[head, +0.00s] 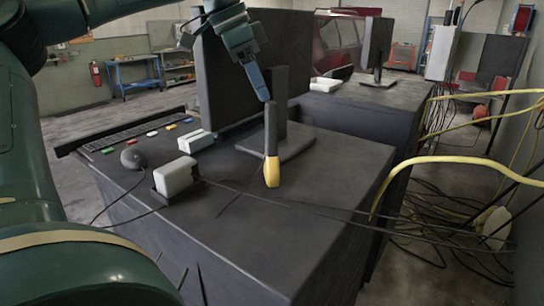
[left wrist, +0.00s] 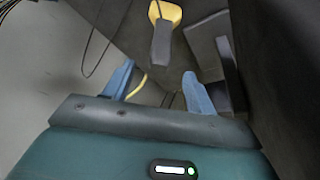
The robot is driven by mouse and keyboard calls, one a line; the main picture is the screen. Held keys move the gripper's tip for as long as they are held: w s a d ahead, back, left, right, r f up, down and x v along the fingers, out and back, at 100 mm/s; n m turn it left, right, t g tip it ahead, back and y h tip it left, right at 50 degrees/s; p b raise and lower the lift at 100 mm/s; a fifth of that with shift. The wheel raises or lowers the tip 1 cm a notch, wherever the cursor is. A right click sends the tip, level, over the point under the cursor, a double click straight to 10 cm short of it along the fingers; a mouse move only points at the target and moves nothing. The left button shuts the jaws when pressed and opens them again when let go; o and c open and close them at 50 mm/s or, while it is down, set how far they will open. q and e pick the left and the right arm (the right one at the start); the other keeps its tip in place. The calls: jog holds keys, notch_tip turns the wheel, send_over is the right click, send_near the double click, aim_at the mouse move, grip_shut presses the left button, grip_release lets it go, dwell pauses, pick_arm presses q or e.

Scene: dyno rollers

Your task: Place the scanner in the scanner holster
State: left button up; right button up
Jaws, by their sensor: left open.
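The scanner (head: 272,150) has a dark grey handle and a yellow head. In the head view it stands handle up on the dark desk, in front of the monitor stand. It also shows in the left wrist view (left wrist: 162,38), ahead of the fingers. My left gripper (head: 261,84) reaches down from the upper left to just above the handle's top. Its blue fingers are apart in the left wrist view (left wrist: 158,88), with nothing between them. I cannot clearly pick out the scanner holster. My right gripper is out of view.
A monitor (head: 222,75) stands close behind my gripper. A white block (head: 176,177) in a dark bracket, a mouse (head: 133,159) and a keyboard (head: 125,130) are to the left. Thin cables cross the desk. Yellow cables (head: 440,160) hang at right. The desk's front right is mostly clear.

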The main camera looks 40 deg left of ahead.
aim_at(267, 104)
pick_arm(q)
jog(key=x, duration=0.7)
jog(key=shift+w+d+f, duration=0.1)
jog(key=shift+w+f, duration=0.05)
jog(key=shift+f, duration=0.2)
grip_shut()
dwell(0.4)
